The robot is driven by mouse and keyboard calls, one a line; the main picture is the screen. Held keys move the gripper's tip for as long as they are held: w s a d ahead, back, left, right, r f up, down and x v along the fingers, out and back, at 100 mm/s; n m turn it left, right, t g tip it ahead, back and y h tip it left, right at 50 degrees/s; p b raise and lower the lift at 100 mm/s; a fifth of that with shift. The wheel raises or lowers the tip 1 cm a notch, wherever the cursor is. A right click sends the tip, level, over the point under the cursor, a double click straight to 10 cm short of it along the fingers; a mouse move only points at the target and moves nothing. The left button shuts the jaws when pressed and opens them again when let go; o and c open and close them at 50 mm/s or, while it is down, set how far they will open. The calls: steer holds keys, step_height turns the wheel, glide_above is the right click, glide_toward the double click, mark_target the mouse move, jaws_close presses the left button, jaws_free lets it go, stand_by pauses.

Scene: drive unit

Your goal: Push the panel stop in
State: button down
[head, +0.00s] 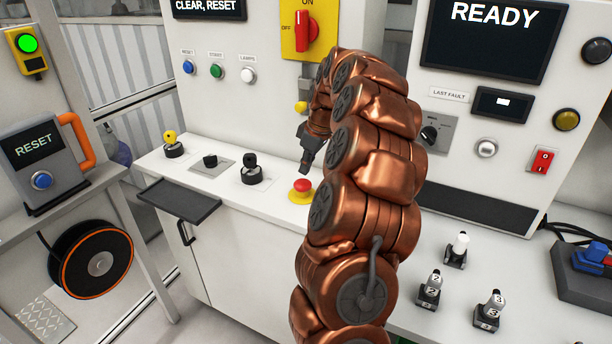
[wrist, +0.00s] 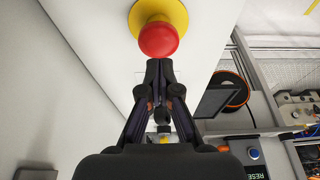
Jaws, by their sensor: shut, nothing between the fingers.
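The panel stop is a red mushroom button on a round yellow base (head: 301,188), on the sloping white console top. In the wrist view its red cap (wrist: 158,39) fills the top middle, with the yellow base behind it. My gripper (head: 306,170) is above the button in the head view, pointing down at it. In the wrist view my gripper (wrist: 160,66) is shut and empty, its tips together just below the cap's edge. A small gap shows in the head view; whether the tips touch the cap is unclear.
A black-knobbed joystick (head: 251,170), a small black switch (head: 210,160) and a yellow-topped lever (head: 172,144) stand left of the stop. A dark tray (head: 179,200) juts from the console front. Several small labelled levers (head: 430,289) stand at right.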

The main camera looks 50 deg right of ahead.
steer(key=a+b+v, duration=0.1)
steer(key=b+v, duration=0.1)
steer(key=v, duration=0.8)
steer(key=shift+d+r, duration=0.25)
steer(key=shift+d, duration=0.25)
steer(key=shift+w, duration=0.1)
steer(key=s+a+f+g, duration=0.1)
steer(key=s+a, duration=0.1)
steer(key=a, duration=1.2)
steer(key=s+a+f+g, duration=0.1)
steer(key=s+a, duration=0.1)
steer(key=a, duration=1.2)
steer(key=s+a+f+m+g, duration=0.1)
steer(key=s+a+f, duration=0.2)
steer(key=s, duration=0.4)
steer(key=s+a+f+m+g, duration=0.1)
steer(key=s+a+f, duration=0.3)
steer(key=s, duration=0.4)
steer(key=s+a+f+m+g+h, duration=0.1)
steer(key=s+a+f, duration=0.2)
steer(key=s+f, duration=0.2)
steer(key=s, duration=0.3)
steer(key=shift+s+a+f, duration=0.15)
steer(key=shift+a+f, duration=0.1)
steer(key=shift+a, duration=0.1)
